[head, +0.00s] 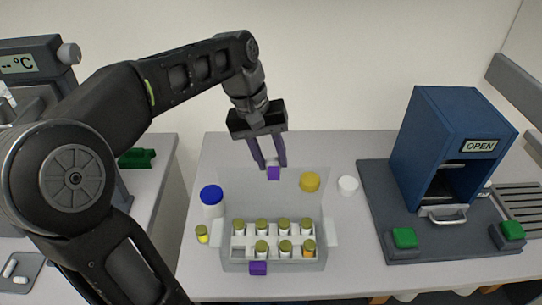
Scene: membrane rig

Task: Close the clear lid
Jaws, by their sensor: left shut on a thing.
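The clear lid (238,190) stands raised at the back edge of a clear box (318,258) on the table. A purple tab (274,174) sits at the lid's top edge. My left gripper (271,163) comes down from above and is shut on the lid at this tab. The box holds a white rack with several olive-capped vials (262,225). A second purple tab (258,268) is on the box's front. My right gripper is not in view.
A blue-capped white bottle (212,202) and a small yellow vial (202,234) stand left of the box. A yellow cap (310,182) and a white cap (348,185) lie behind right. A blue machine (430,125) with green buttons stands at right.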

